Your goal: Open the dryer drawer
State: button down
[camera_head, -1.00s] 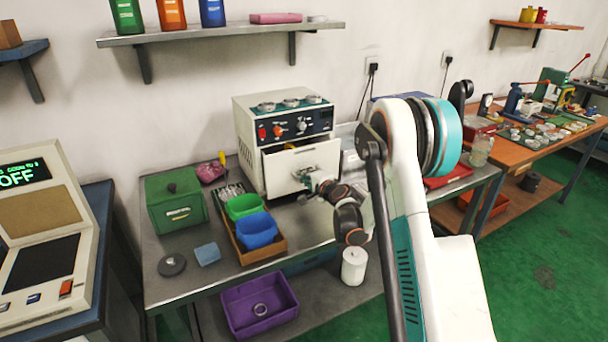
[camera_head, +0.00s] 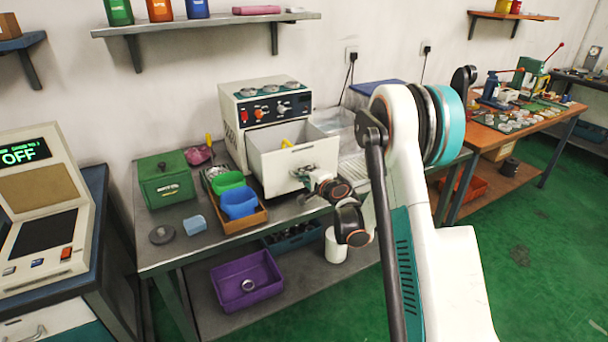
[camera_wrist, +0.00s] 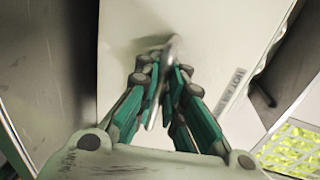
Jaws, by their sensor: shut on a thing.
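The dryer (camera_head: 266,106) is a cream box with a dark control panel, standing at the back of the grey bench. Its white drawer (camera_head: 283,172) is pulled well out, and a yellow thing (camera_head: 287,143) shows inside. My gripper (camera_head: 304,173) is at the drawer front. In the wrist view my gripper (camera_wrist: 160,82) has its teal fingers closed around the metal drawer handle (camera_wrist: 171,50), against the white drawer front (camera_wrist: 215,45). The far end of the handle shows past the fingertips; the rest is partly hidden between them.
A purple bin (camera_head: 246,281) sits on the lower shelf. A white roll (camera_head: 335,246) stands below the arm.

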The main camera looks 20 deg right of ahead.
jog(key=c, duration=2)
grip_release()
jog(key=v, duration=1.2)
jog(key=shift+a+r, duration=0.1)
